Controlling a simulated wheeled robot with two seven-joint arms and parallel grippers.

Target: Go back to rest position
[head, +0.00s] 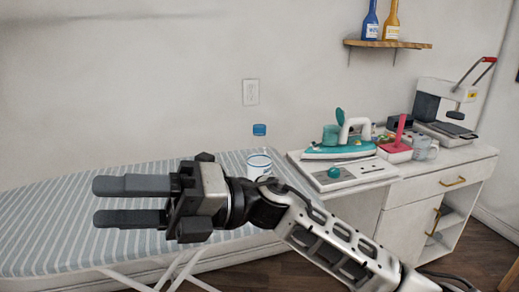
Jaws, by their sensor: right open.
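My right gripper (131,202) reaches across the lower middle of the head view, its two dark fingers pointing left. The fingers are parallel with a gap between them, open, and nothing is held between them. The gripper appears in front of the striped ironing board (45,215). My right arm comes in from the lower right. My left gripper does not show.
A bottle with a blue cap (259,130) stands behind my wrist. A teal iron (340,148) rests on a white station (340,176). A white cabinet (440,180) at the right bears a heat press (447,104). A wall shelf (388,44) holds two bottles.

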